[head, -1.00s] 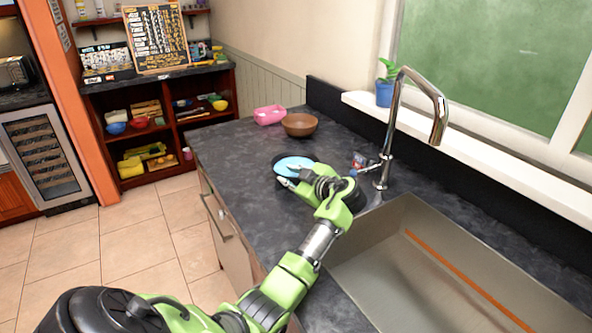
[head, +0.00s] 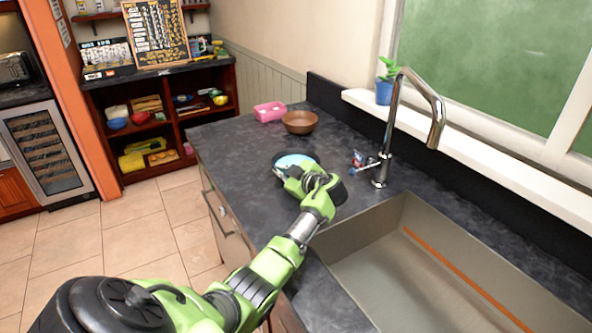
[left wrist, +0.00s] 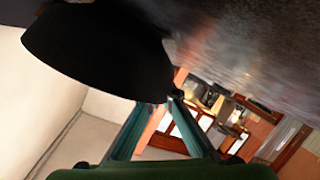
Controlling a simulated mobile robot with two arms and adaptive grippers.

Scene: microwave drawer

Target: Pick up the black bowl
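The black bowl (head: 297,153) is on the dark counter near its middle, left of the faucet. A light-blue round surface (head: 294,160) shows within its dark rim; I cannot tell whether this is its inside or another dish. My left gripper (head: 282,172) is at the bowl's near-left rim. In the left wrist view the bowl (left wrist: 95,45) is a large dark shape. The green fingers (left wrist: 164,98) converge at its edge and look shut on the rim; one fingertip is partly hidden by the bowl. My right gripper is not in view.
A brown bowl (head: 299,122) and a pink container (head: 269,112) stand farther back on the counter. The faucet (head: 386,150), with a small item (head: 359,160) beside it, and the sink (head: 440,265) lie to the right. The counter left of the bowl is clear.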

